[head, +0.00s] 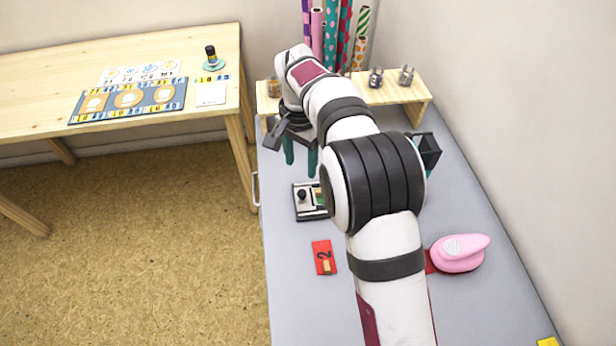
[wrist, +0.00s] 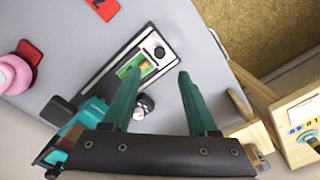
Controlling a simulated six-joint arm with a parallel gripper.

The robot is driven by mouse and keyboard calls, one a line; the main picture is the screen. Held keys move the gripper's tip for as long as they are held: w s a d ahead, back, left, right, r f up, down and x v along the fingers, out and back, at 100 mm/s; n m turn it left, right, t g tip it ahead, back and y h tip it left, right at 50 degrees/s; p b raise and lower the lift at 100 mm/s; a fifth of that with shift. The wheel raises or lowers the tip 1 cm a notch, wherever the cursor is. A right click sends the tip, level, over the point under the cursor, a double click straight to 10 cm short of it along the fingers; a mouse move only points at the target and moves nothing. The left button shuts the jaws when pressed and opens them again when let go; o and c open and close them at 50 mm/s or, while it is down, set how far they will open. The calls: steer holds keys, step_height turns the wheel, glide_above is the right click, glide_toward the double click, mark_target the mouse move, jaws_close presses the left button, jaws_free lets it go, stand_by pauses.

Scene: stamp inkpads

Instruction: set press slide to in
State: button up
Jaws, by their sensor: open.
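A small slide unit (head: 306,212) with a dark frame and pale plate lies on the grey table, partly hidden by my arm. It has a black knob (head: 302,194) and a green and yellow patch. In the wrist view the slide unit (wrist: 118,84) lies beyond my fingertips, with the knob (wrist: 160,52) at one end and the green patch beside it. My gripper (head: 301,160) has two teal fingers pointing down, open and empty, behind the unit in the head view. In the wrist view the gripper (wrist: 159,80) has a clear gap between its fingers.
A black and teal device (head: 427,150) stands right of my arm, partly hidden. A red card marked 2 (head: 324,257) and a pink punch (head: 460,252) lie nearer. A wooden stand (head: 395,95) is behind. A wooden table (head: 40,90) stands left, across a floor gap.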

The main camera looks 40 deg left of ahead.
mark_target(302, 193)
step_height(302, 193, down, 10)
steer(key=shift+f, duration=0.15)
jaws_close()
stand_by(1.4)
